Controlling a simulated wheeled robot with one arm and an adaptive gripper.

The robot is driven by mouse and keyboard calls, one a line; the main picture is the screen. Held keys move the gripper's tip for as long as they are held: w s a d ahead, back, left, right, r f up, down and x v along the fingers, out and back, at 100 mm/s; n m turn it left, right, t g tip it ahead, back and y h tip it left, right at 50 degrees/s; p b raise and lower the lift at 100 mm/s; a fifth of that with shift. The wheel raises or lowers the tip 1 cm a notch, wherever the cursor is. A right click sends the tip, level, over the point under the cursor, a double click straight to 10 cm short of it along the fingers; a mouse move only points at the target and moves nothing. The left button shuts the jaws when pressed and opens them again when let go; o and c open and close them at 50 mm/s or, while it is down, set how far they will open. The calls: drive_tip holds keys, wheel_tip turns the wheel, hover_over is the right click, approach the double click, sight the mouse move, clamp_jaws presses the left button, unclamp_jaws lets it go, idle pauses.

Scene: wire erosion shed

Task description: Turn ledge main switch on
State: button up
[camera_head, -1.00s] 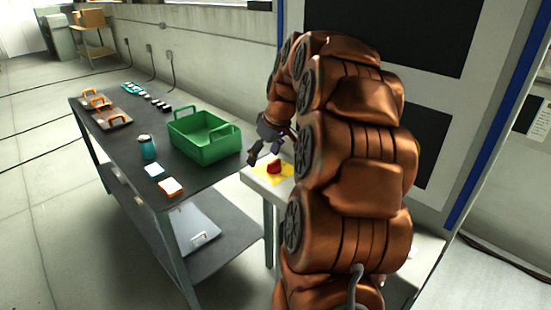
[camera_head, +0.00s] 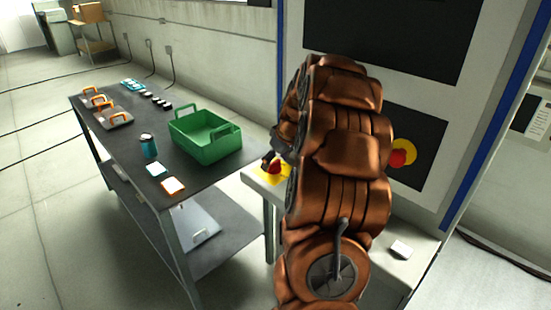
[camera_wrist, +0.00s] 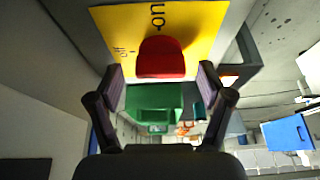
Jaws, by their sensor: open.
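The ledge main switch is a red knob (camera_head: 275,168) on a yellow plate (camera_head: 262,178) on the light ledge. In the wrist view the red knob (camera_wrist: 160,58) sits on the yellow plate (camera_wrist: 205,22), which carries the marks "on" and "off". My gripper (camera_wrist: 160,72) is open, with one finger on each side of the knob's near end in that view. I cannot tell whether either finger touches it. In the head view, my arm hides most of the gripper beside the switch.
A dark table (camera_head: 110,141) stands left of the ledge with a green crate (camera_head: 205,150), a teal canister (camera_head: 148,147) and small parts. A second red knob on a yellow disc (camera_head: 405,152) is on the cabinet panel behind my arm. A small white block (camera_head: 400,249) lies on the ledge's right.

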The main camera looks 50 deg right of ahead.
drive_tip(key=shift+w+f, duration=0.1)
drive_tip(key=shift+f, duration=0.1)
drive_tip(key=c, duration=1.2)
drive_tip(key=shift+o, duration=0.2)
drive_tip(key=shift+b, duration=0.3)
drive_tip(key=m+b, duration=0.1)
drive_tip(key=m+h+b, duration=0.1)
drive_tip(key=m, duration=0.1)
drive_tip(key=shift+a+f, duration=0.1)
drive_tip(key=shift+f, duration=0.15)
drive_tip(key=m+h+b, duration=0.1)
drive_tip(key=m, duration=0.1)
drive_tip(key=m+g+h+b, duration=0.1)
drive_tip(key=m+b, duration=0.1)
drive_tip(key=m, duration=0.1)
drive_tip(key=shift+r, duration=0.15)
drive_tip(key=m+g+b, duration=0.1)
drive_tip(key=m, duration=0.2)
drive_tip(key=m+g+h+b, duration=0.1)
drive_tip(key=m, duration=0.1)
drive_tip(key=shift+w+a+m, duration=0.1)
drive_tip(key=shift+w+m, duration=0.05)
drive_tip(key=shift+m, duration=0.25)
drive_tip(key=shift+r+m+g+b, duration=0.1)
drive_tip(key=shift+m+g+b, duration=0.8)
drive_tip(key=shift+m, duration=1.2)
